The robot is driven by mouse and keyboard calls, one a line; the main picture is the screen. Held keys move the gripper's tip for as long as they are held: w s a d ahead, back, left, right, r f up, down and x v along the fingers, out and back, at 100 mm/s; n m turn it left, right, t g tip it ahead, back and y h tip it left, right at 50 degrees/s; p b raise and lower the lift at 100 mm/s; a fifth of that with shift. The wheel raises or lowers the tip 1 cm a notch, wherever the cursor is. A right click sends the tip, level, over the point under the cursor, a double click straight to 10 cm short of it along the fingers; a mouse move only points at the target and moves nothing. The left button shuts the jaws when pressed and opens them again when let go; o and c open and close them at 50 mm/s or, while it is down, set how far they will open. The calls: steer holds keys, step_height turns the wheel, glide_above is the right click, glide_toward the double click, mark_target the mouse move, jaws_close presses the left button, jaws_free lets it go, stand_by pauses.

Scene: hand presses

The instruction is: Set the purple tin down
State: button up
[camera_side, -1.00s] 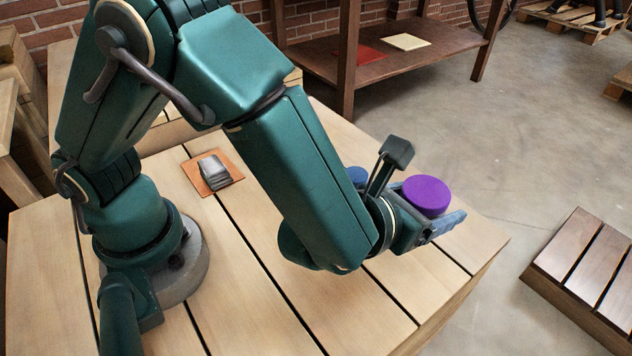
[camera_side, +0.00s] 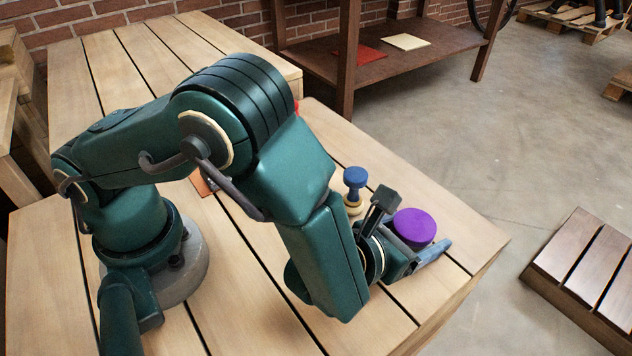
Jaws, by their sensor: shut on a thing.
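The purple tin (camera_side: 415,226) is a short round tin with a flat top, near the right end of the slatted wooden table (camera_side: 440,210). My gripper (camera_side: 428,256) is shut on it from the left and front, with one blue-grey finger showing along its near side. The far finger is hidden behind the tin and wrist. The tin looks level and low over the table. I cannot tell whether its underside touches the wood.
A blue-topped hand press (camera_side: 355,180) with a pale base stands just behind and left of my gripper. An orange mat (camera_side: 201,184) is mostly hidden behind my arm. The table's right edge is close to the tin. A dark slatted platform (camera_side: 585,265) lies beyond on the floor.

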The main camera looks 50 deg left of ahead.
steer(key=shift+f, duration=0.5)
stand_by(0.3)
steer(key=o, duration=1.6)
steer(key=shift+c, duration=0.2)
steer(key=shift+r, duration=0.7)
step_height(320, 180, up, 2)
steer(key=shift+r, duration=0.25)
steer(key=a+r, duration=0.7)
steer(key=a, duration=0.4)
steer(key=shift+a, duration=0.35)
